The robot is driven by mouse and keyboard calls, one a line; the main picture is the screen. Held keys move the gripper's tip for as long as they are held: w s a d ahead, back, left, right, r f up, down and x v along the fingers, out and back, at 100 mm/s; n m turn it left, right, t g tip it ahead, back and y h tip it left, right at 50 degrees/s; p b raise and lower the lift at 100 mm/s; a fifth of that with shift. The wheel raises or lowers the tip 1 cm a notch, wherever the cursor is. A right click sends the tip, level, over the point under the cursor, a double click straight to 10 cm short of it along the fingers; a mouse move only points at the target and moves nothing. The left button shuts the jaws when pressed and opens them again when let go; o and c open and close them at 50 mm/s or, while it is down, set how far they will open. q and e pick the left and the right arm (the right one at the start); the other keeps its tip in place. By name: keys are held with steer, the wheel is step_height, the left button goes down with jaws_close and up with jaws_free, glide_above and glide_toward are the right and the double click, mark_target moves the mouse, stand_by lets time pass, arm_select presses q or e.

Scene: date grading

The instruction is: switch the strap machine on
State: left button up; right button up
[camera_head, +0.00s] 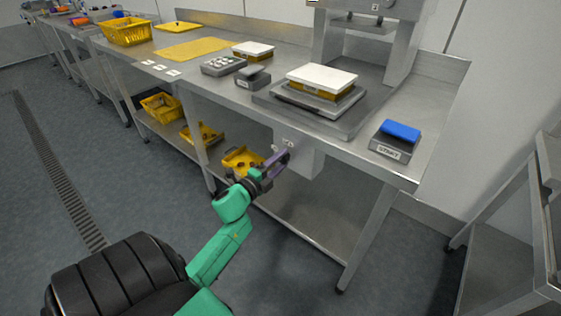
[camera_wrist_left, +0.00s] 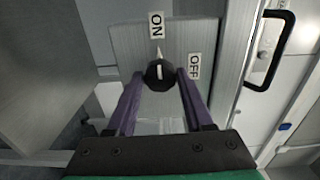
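The strap machine's black rotary knob (camera_wrist_left: 159,76) sits on a grey panel (camera_wrist_left: 125,45) in the left wrist view. Its white mark points up toward the ON label (camera_wrist_left: 156,25); the OFF label (camera_wrist_left: 194,66) is to the right. My left gripper (camera_wrist_left: 160,82) has its purple fingers on both sides of the knob, with no clear gap at the fingertips. In the head view, my left gripper (camera_head: 285,158) reaches the switch box (camera_head: 302,158) under the bench's front edge. The knob is hardly distinguishable there. My right gripper is not in view.
The steel bench (camera_head: 225,92) carries a scale with a white-topped yellow box (camera_head: 322,80), a blue-topped block (camera_head: 400,132) and a yellow basket (camera_head: 127,32). Yellow trays (camera_head: 242,160) lie on the lower shelf. Another steel frame (camera_head: 500,215) stands at right. The floor at front is clear.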

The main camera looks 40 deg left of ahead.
arm_select(q)
steer(key=shift+o, duration=1.2)
steer(key=s, duration=1.4)
steer(key=shift+s+d, duration=0.15)
steer(key=shift+s, duration=0.15)
